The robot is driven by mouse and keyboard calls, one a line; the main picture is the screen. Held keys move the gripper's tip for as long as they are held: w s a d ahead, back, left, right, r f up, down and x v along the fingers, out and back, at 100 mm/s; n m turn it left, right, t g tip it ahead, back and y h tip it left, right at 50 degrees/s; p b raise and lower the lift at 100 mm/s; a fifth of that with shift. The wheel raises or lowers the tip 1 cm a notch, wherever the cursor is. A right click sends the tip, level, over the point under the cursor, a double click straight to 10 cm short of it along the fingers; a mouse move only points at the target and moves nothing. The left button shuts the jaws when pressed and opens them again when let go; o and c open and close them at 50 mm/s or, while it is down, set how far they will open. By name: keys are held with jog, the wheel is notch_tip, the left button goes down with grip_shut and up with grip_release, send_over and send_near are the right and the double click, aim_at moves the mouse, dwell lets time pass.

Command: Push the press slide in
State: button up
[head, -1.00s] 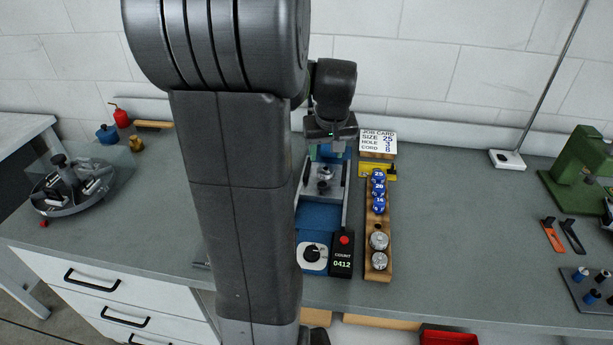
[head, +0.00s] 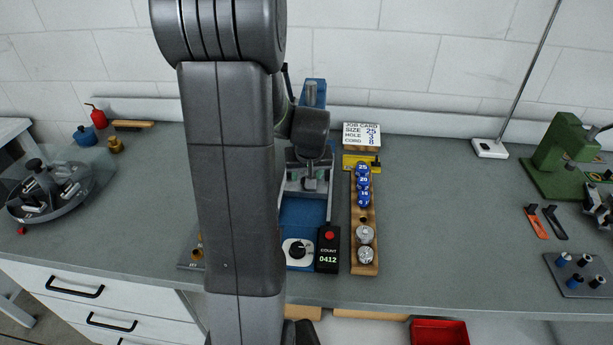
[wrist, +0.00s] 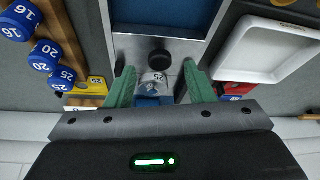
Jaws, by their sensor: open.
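The press is blue, with its column (head: 315,92) at the back and its blue bed (head: 302,212) toward the front. The metal press slide (head: 307,187) lies on the bed, partly covered by my arm in the head view. In the wrist view the slide's silver plate (wrist: 178,48) carries a dark round knob (wrist: 160,58). A small silver and blue part (wrist: 153,82) sits close to the knob. My gripper (wrist: 160,70) is open, its green fingers on either side of the knob and this part. I cannot tell whether they touch. The head view hides the fingers.
A wooden rack (head: 364,225) with blue numbered dies and metal pieces stands right of the press. The counter box (head: 328,250) is at the press front. In the wrist view a white tray (wrist: 265,48) lies close on the right.

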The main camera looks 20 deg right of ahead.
jog(key=shift+x, duration=1.3)
jog(key=shift+w, duration=0.1)
grip_shut()
